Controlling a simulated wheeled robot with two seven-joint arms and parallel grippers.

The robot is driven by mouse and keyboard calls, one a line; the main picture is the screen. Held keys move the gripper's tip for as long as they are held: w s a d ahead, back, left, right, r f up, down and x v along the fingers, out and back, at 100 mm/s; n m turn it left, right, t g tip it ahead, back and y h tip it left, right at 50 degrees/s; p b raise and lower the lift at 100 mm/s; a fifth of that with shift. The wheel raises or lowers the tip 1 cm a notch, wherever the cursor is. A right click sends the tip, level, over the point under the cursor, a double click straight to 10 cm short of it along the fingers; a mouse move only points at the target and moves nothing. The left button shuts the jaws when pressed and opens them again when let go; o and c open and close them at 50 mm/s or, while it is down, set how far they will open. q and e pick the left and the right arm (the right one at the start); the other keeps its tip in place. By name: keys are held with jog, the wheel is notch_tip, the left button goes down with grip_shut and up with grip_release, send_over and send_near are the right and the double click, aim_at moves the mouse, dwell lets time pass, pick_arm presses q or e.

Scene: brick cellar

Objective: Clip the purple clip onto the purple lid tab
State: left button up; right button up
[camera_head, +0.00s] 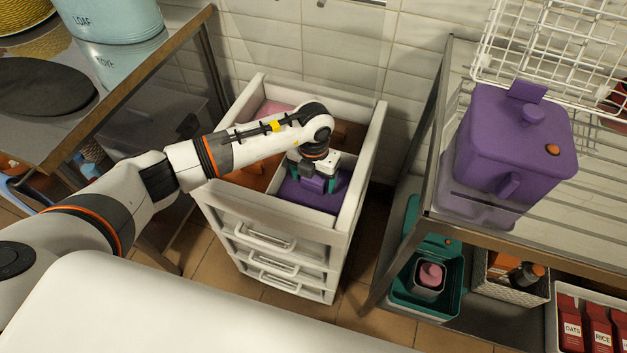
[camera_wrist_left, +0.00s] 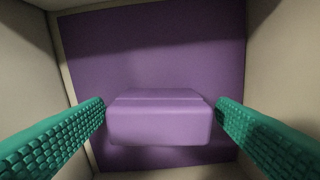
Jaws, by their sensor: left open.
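The purple clip (camera_wrist_left: 160,118) is a small block in a purple-floored compartment (camera_head: 315,196) of the white drawer unit's open top. My left gripper (camera_head: 312,179) reaches down into that compartment. Its teal fingers are open, one on each side of the clip, with narrow gaps showing in the left wrist view. Whether the clip rests on the floor is hard to tell. The purple container (camera_head: 515,140) stands on the right rack. An upright purple tab (camera_head: 527,91) shows at the back of its lid, and another tab (camera_head: 509,186) at its front. My right gripper is not in view.
White walls (camera_head: 357,190) of the drawer unit enclose the compartment closely. A white wire basket (camera_head: 560,40) stands behind the purple container. The metal rack's edge (camera_head: 440,120) rises right of the drawers.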

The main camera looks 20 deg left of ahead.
pick_arm(q)
jog(key=c, duration=1)
